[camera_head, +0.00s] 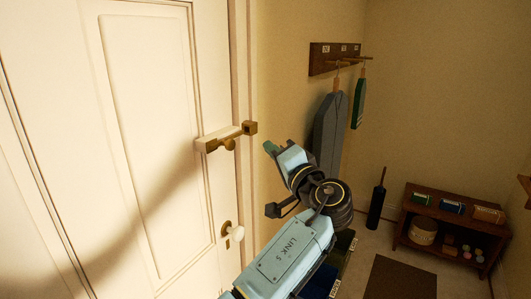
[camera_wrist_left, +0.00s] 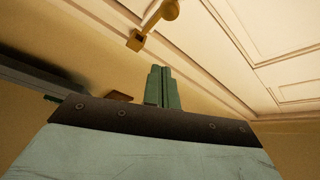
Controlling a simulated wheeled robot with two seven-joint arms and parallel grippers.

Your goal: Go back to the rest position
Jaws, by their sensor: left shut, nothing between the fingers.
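My left gripper (camera_head: 268,147) is raised in front of the wall just right of the white door, with its arm reaching up from the bottom of the head view. Its green fingers are together with nothing between them, as the left wrist view also shows (camera_wrist_left: 162,87). The fingers are apart from the brass door latch (camera_head: 229,141), which sits to their left in the head view and shows at the top of the left wrist view (camera_wrist_left: 139,38). My right gripper is in neither view.
The white door (camera_head: 145,110) with a round knob (camera_head: 237,232) fills the left. A peg rail (camera_head: 325,58) holds hanging grey (camera_head: 330,130) and green (camera_head: 359,103) items. A low wooden shelf (camera_head: 408,213) stands at right, near a dark mat (camera_head: 400,280) and a dark upright object (camera_head: 377,205).

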